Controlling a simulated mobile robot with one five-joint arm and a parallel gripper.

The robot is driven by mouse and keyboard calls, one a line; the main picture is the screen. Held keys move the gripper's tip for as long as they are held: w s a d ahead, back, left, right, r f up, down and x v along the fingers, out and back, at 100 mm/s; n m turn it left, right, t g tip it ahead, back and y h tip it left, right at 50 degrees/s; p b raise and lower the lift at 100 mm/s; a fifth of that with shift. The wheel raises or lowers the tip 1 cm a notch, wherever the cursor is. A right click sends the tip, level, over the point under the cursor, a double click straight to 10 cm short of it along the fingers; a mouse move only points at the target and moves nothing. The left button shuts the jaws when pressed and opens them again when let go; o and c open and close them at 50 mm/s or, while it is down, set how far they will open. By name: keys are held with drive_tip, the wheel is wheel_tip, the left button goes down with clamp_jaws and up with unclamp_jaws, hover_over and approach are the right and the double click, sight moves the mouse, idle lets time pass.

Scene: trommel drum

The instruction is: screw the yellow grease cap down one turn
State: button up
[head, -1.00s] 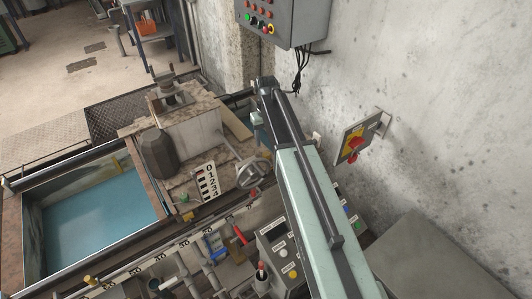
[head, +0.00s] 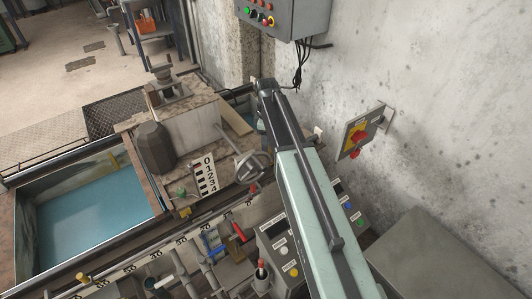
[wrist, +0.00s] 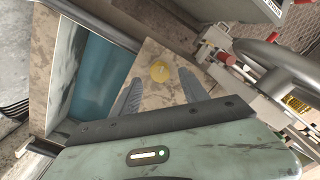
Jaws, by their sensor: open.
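Nothing is between the fingers, and I see no contact. How far the tips are above the cap I cannot tell. In the head view my gripper is hidden behind my arm, and I cannot make out this cap there.
A blue-floored trough (head: 85,215) lies to the left. A handwheel (head: 252,166), a numbered plate (head: 205,174) and a dark rounded housing (head: 155,148) stand near my arm. A grey pipe (wrist: 285,62) and red-ended parts (wrist: 228,58) are right of my gripper.

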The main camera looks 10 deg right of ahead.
wheel_tip(320, 180, down, 4)
drive_tip(key=b, duration=0.2)
drive_tip(key=shift+b, duration=0.3)
drive_tip(key=shift+r, duration=0.1)
drive_tip(key=shift+c, duration=0.3)
clamp_jaws()
drive_tip(key=shift+m, duration=0.3)
